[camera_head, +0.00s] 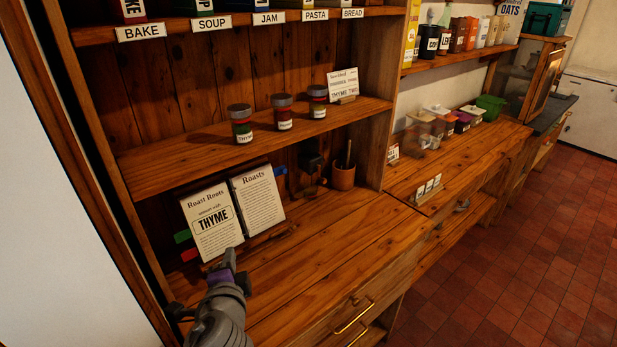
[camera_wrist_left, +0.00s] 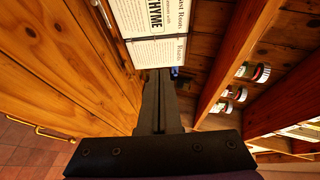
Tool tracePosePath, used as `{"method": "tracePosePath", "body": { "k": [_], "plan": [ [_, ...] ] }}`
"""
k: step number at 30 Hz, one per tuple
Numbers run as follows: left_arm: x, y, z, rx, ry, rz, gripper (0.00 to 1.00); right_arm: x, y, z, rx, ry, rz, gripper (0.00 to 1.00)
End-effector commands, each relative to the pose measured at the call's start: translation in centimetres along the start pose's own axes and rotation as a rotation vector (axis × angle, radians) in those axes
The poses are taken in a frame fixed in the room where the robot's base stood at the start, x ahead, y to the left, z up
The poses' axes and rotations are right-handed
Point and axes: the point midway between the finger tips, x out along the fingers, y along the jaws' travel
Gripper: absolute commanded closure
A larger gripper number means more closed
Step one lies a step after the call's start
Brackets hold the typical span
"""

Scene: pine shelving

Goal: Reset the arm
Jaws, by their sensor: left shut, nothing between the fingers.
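My left gripper (camera_head: 229,262) is shut and empty over the wooden counter (camera_head: 340,240), in front of an open recipe book (camera_head: 210,222). In the left wrist view its dark fingers (camera_wrist_left: 158,75) are together, pointing toward the book (camera_wrist_left: 155,30) with nothing between them. The book leans on a stand at the back of the counter; its left page reads "Roast Roots" and "THYME", its right page "Roasts". I cannot tell from these views whether the fingertips touch the book. My right gripper is in neither view.
Three spice jars (camera_head: 284,112) and a card (camera_head: 343,84) stand on the shelf (camera_head: 200,158) above. A brown pot (camera_head: 343,177) stands at the counter's back. Containers (camera_head: 437,120) stand on the counter further right. The counter's middle is clear, and tiled floor (camera_head: 500,260) is open at right.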

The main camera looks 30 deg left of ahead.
Motion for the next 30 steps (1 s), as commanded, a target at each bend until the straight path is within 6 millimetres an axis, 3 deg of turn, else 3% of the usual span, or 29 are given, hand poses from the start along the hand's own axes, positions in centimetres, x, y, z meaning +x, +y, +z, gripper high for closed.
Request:
{"method": "tracePosePath", "body": {
  "k": [5, 8, 11, 14, 18, 21, 25, 30],
  "plan": [
    [0.0, 0.3, -0.1, -0.017, 0.000, 0.009, 1.00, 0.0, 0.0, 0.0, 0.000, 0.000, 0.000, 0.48],
    [0.0, 2.0, -0.4, -0.111, -0.007, 0.065, 1.00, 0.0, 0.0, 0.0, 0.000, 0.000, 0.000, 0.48],
    [-0.4, 5.8, -1.4, -0.299, -0.026, 0.194, 1.00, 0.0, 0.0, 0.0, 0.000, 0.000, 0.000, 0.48],
    [-1.8, 11.0, -3.0, -0.515, -0.066, 0.385, 1.00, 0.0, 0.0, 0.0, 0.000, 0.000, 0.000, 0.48],
    [-5.1, 17.4, -5.8, -0.742, -0.137, 0.657, 1.00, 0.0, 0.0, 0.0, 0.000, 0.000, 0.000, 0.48],
    [-7.3, 20.3, -7.2, -0.830, -0.182, 0.799, 1.00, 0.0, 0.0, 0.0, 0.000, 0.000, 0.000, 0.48],
    [-8.8, 21.8, -8.1, -0.879, -0.211, 0.885, 1.00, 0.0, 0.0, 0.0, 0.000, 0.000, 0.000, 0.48],
    [-9.0, 22.0, -8.1, -0.885, -0.216, 0.895, 1.00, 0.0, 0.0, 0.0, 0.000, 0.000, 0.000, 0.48]
  ]
}}
